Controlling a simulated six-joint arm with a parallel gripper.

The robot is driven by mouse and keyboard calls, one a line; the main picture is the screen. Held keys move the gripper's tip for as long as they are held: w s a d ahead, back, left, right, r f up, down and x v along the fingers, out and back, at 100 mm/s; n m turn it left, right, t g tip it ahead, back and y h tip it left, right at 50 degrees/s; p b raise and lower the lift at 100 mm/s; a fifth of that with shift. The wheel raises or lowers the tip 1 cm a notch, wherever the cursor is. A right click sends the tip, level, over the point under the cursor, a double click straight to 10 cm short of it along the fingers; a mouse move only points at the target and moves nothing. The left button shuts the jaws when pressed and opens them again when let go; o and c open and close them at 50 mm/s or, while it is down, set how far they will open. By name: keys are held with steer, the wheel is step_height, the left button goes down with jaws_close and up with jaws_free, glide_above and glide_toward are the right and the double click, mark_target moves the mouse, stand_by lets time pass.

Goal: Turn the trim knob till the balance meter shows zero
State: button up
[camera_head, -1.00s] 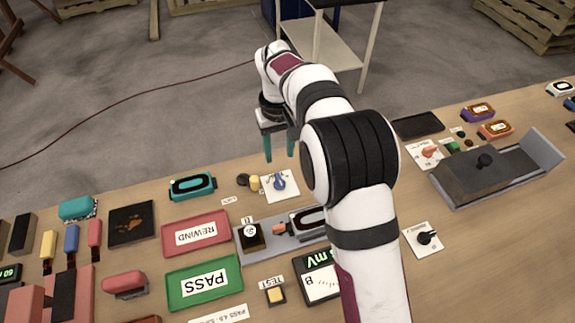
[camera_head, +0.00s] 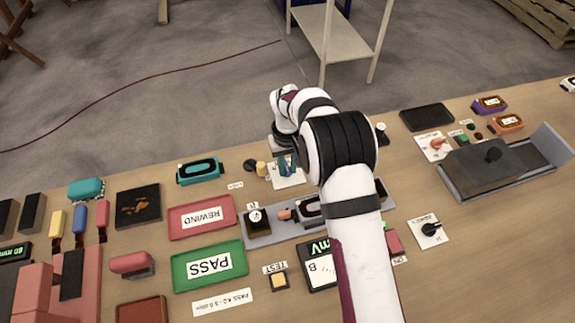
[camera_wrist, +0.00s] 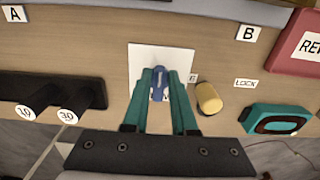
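A small blue knob (camera_wrist: 158,82) stands on a white square plate (camera_wrist: 140,56), also visible in the head view (camera_head: 292,182). The plate's writing is too small to read. My gripper (camera_wrist: 161,78) has its two teal fingers spread, one on each side of the blue knob; firm contact cannot be made out. In the head view my gripper (camera_head: 286,166) is low over the plate and largely hides the knob. A meter marked mV (camera_head: 318,268) with a white face lies at the front, partly hidden by my arm; its needle and reading cannot be made out.
A yellow cylinder (camera_wrist: 208,97) stands close beside the plate. A teal device (camera_wrist: 277,119) lies farther right in the wrist view. A black knob (camera_head: 430,229) sits on another white plate. REWIND (camera_head: 201,217) and PASS (camera_head: 208,265) trays lie left of my arm.

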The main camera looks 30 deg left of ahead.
jaws_close()
steer(key=shift+m, duration=0.4)
steer(key=m, duration=0.5)
steer(key=shift+s+a+m, duration=0.2)
steer(key=shift+a+m, duration=0.15)
steer(key=shift+m, duration=0.05)
steer(key=m, duration=0.4)
steer(key=shift+a, duration=0.25)
steer(key=shift+w+a+m, duration=0.1)
steer(key=shift+a+m, duration=0.1)
steer(key=shift+m, duration=1.8)
steer(key=shift+o, duration=2.3)
jaws_free()
